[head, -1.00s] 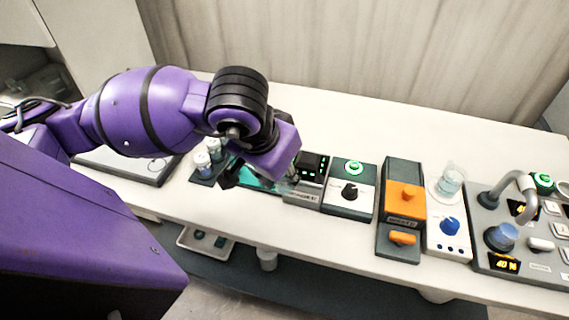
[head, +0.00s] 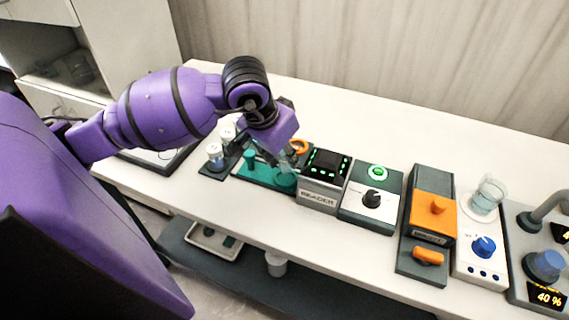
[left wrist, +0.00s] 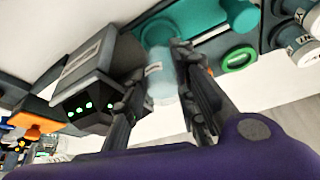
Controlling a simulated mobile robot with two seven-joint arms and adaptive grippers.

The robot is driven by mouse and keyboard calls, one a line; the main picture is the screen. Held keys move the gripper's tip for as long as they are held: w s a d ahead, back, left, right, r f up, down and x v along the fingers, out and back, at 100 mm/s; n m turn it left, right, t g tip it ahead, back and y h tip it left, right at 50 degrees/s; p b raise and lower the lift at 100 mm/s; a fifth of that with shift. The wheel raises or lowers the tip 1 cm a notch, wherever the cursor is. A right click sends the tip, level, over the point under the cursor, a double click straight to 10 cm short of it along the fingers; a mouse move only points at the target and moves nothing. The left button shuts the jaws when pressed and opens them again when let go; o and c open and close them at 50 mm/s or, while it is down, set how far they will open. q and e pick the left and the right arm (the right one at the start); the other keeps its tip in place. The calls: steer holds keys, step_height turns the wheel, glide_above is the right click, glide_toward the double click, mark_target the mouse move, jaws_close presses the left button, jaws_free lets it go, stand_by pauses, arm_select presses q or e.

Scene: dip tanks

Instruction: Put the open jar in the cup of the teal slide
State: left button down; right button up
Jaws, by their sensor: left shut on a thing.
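My left gripper (head: 284,158) is over the right end of the teal slide (head: 250,173). It is shut on a small pale, clear jar (left wrist: 162,90) with a white label, between the two fingers in the left wrist view. In the head view the jar shows only as a faint patch under the fingers. The slide's cup (head: 284,181) is directly below the jar. In the left wrist view the teal slide (left wrist: 203,14) lies just beyond the jar. I cannot tell whether the jar touches the cup. My right gripper is out of view.
Capped jars (head: 215,155) stand in a dark rack on the left. The bench behind is clear.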

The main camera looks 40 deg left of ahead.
mark_target(285, 165)
arm_select(q)
steer(key=f, duration=0.4)
steer(key=shift+w+a, duration=0.25)
steer(key=shift+a, duration=0.05)
steer(key=c, duration=1.4)
jaws_free()
steer(key=v, duration=1.2)
